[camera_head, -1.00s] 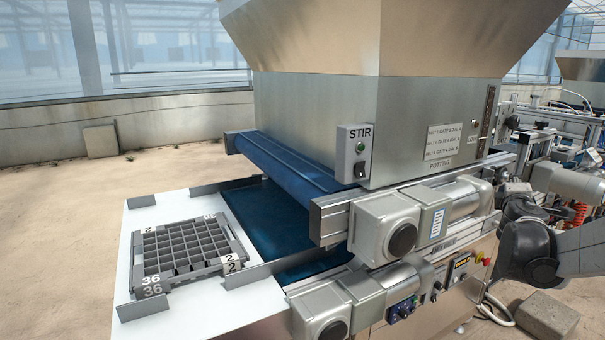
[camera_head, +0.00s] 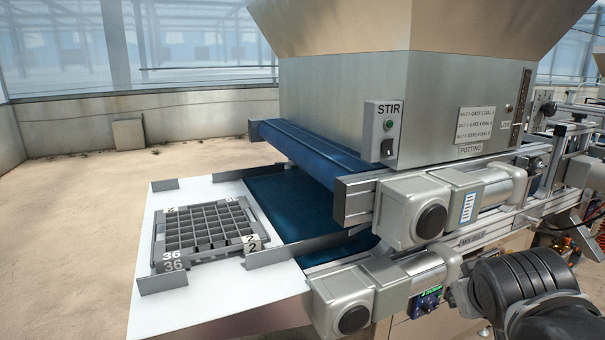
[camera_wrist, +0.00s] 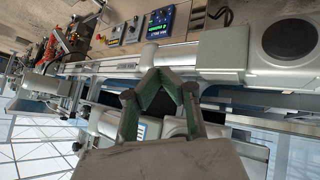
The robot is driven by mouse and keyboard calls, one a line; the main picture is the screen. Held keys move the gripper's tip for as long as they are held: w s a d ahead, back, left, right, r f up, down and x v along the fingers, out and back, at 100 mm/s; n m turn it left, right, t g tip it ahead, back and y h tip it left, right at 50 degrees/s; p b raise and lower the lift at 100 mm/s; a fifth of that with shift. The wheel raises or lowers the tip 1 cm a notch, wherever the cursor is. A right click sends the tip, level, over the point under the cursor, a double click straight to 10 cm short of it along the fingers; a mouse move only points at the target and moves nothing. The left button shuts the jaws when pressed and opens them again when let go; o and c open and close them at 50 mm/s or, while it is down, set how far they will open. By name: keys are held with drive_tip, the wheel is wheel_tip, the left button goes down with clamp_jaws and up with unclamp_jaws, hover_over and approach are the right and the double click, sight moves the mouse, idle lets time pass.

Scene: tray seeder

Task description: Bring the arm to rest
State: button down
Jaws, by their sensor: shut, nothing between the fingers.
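My arm shows at the lower right of the head view, in front of the seeder's motor housings. My gripper (camera_wrist: 158,84) shows in the wrist view with its green-grey fingers brought together at the tips and nothing between them. The fingers point towards the machine's side, with a rail and motor housing beyond them. I cannot tell from the wrist view how far the fingertips are from the machine. The fingers cannot be made out in the head view.
The seeder's steel hopper body (camera_head: 330,110) carries a STIR switch box (camera_head: 381,130). A grey tray (camera_head: 161,238) sits on the white infeed table (camera_head: 215,305). Motor housings (camera_head: 415,212) jut out close to my arm. Open floor (camera_head: 60,200) lies at the left.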

drive_tip(key=s+a+f+g+y+b, duration=0.1)
drive_tip(key=s+a+f+y, duration=0.2)
drive_tip(key=s+a+f, duration=0.5)
wheel_tip(320, 180, up, 20)
drive_tip(key=p, duration=1.7)
drive_tip(key=shift+w+a+f+m, duration=0.25)
drive_tip(key=shift+w+a+m, duration=0.1)
drive_tip(key=shift+w+m, duration=0.05)
